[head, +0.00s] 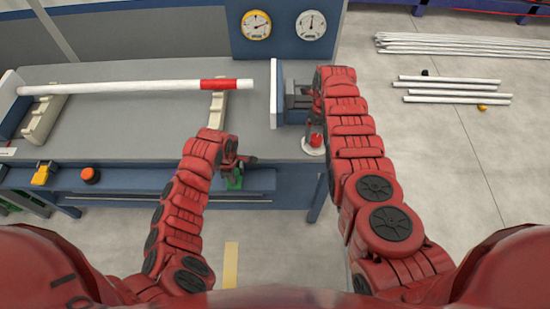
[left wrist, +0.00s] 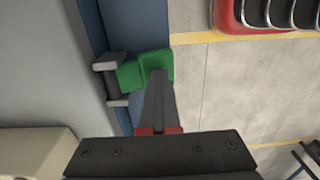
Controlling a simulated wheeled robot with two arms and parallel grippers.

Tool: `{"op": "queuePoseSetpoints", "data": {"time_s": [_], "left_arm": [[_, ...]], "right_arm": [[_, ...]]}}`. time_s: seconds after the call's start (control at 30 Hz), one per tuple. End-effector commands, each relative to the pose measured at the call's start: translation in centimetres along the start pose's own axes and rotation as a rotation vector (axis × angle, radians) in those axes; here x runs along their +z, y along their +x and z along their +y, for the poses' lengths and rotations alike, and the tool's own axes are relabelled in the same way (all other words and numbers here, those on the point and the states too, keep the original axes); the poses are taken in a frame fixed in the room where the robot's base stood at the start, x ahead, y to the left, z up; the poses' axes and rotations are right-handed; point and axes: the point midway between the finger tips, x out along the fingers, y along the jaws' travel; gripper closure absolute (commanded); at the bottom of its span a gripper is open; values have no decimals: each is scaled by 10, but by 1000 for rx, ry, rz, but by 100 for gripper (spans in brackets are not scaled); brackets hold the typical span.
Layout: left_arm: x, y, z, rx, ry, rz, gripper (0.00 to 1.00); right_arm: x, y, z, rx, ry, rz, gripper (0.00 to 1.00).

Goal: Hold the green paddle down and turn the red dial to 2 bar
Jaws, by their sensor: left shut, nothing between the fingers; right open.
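The green paddle (head: 236,183) is on the bench's front edge, and it also shows in the left wrist view (left wrist: 128,75) beside a grey bracket. My left gripper (head: 246,161) is shut and empty. Its fingertips (left wrist: 158,75) overlap the paddle in the left wrist view; I cannot tell whether they press on it. The red dial (head: 315,140) sits on a white round base at the bench's right end. My right gripper (head: 314,116) is open just above and behind the dial, partly hidden by its arm. I cannot tell whether it touches the dial.
A yellow-rimmed gauge (head: 256,25) and a white-rimmed gauge (head: 311,25) are on the blue back panel. A white pipe with a red band (head: 140,88) lies across two supports. An orange-red button (head: 90,175) and a yellow part (head: 42,174) are at the front left.

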Motion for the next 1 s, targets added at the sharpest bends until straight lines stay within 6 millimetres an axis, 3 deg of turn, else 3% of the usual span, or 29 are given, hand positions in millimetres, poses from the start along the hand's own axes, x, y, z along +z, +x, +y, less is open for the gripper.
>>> {"op": "queuePoseSetpoints", "data": {"time_s": [0.2, 0.5, 0.73, 1.0], "left_arm": [[0, 1, 0, 1, -1, 1, 100], [0, 1, 0, 1, -1, 1, 100], [0, 1, 0, 1, -1, 1, 100], [0, 1, 0, 1, -1, 1, 100]], "right_arm": [[1, 0, 0, -2, -236, -2, 10], [0, 0, 0, -1, -264, -1, 10], [0, 0, -1, 0, -517, 0, 10], [0, 0, 0, 0, -550, 0, 10]]}}
